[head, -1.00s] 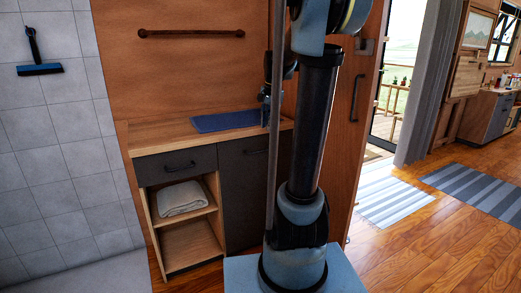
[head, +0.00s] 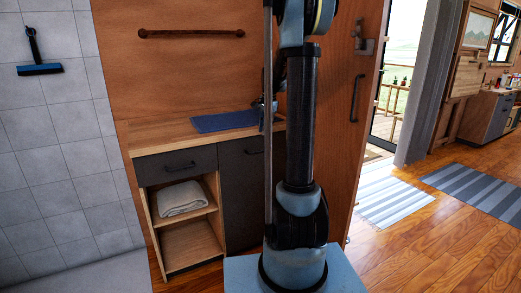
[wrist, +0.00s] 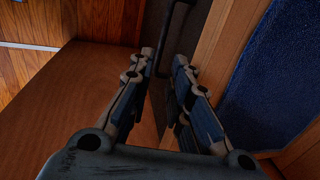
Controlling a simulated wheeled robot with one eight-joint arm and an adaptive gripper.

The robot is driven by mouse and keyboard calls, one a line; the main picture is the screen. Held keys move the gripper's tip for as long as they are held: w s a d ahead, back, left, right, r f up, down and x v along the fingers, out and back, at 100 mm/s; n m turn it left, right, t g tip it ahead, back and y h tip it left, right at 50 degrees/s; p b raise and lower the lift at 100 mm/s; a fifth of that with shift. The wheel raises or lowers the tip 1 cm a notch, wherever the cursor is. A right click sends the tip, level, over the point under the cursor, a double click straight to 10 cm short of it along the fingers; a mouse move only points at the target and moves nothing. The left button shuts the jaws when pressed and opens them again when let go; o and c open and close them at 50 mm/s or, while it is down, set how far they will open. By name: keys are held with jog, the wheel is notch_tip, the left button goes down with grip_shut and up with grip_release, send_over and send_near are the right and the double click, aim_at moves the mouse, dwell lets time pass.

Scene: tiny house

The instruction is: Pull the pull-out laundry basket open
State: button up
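The dark grey front of the pull-out laundry basket (head: 239,195) stands in the low cabinet, right of the open shelves. It looks closed. Its black bar handle (head: 256,152) shows near its top, partly hidden by my arm. In the wrist view, a dark bar handle (wrist: 164,42) on the dark front (wrist: 188,28) lies beyond the fingertips, roughly in line with the gap between them. My gripper (wrist: 164,57) is open with nothing between its fingers. In the head view my arm hides most of it near the countertop's right end.
A blue mat (head: 222,121) lies on the wooden countertop (head: 150,141); it also shows beside the fingers in the wrist view (wrist: 270,75). A dark drawer (head: 150,169) sits above shelves holding a folded towel (head: 181,199). A wooden door (head: 345,140) stands to the right. Wood floor is open farther right.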

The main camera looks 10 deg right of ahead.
aim_at(263, 146)
jog(key=f, duration=0.3)
jog(key=w+f, duration=0.1)
jog(key=f, duration=0.3)
jog(key=w+f, duration=0.1)
jog(key=f, duration=0.2)
jog(key=shift+a+f, duration=0.35)
grip_shut()
